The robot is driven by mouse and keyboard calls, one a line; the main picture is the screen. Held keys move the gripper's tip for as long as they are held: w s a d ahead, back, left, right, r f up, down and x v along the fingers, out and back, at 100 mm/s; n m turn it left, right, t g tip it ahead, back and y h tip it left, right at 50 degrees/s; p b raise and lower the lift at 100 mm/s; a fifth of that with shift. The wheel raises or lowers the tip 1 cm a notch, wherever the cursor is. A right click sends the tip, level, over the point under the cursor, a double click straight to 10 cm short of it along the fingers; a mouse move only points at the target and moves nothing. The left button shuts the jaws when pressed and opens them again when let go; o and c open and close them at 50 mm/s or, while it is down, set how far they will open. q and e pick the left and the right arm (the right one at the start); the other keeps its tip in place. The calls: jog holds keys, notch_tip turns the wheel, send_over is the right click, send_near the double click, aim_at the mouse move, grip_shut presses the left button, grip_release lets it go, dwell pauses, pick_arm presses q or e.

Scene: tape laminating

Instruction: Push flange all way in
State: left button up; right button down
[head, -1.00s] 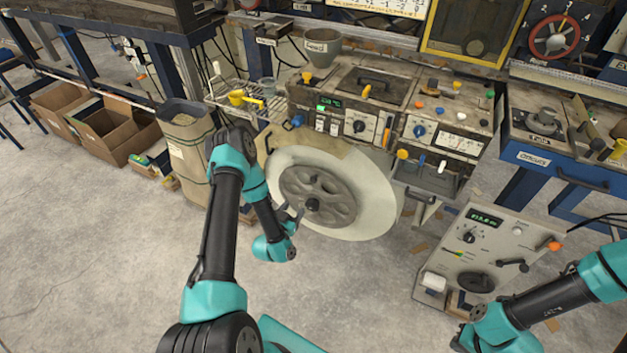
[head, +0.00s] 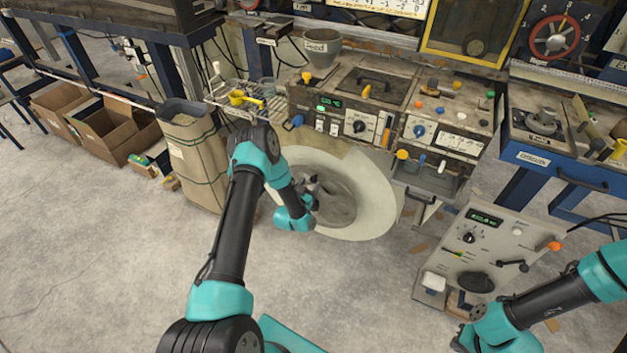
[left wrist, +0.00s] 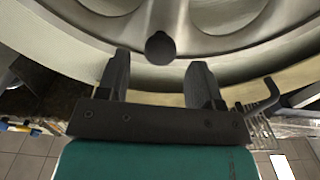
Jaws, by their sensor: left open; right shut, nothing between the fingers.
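The flange (head: 340,205) is a grey round disc at the centre of a large pale roll (head: 372,195) on the front of the machine. My left gripper (head: 314,188) is in front of the flange and hides part of its face. In the left wrist view the open fingers (left wrist: 158,80) point at the flange (left wrist: 225,18), with a dark round knob (left wrist: 160,47) just beyond and between the tips. Nothing is held; I cannot tell whether the fingers touch the flange. My right gripper (head: 462,338) is shut and empty at the lower right.
A machine bench with knobs and a digital display (head: 330,106) stands above the roll. A sack-like bin (head: 192,155) stands left of the roll. A pale control panel (head: 485,255) is near my right arm. Open floor lies at the left.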

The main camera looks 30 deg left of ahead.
aim_at(313, 180)
pick_arm(q)
jog(key=shift+w+a, duration=0.1)
jog(key=shift+w, duration=1.8)
jog(key=shift+c, duration=0.3)
grip_shut()
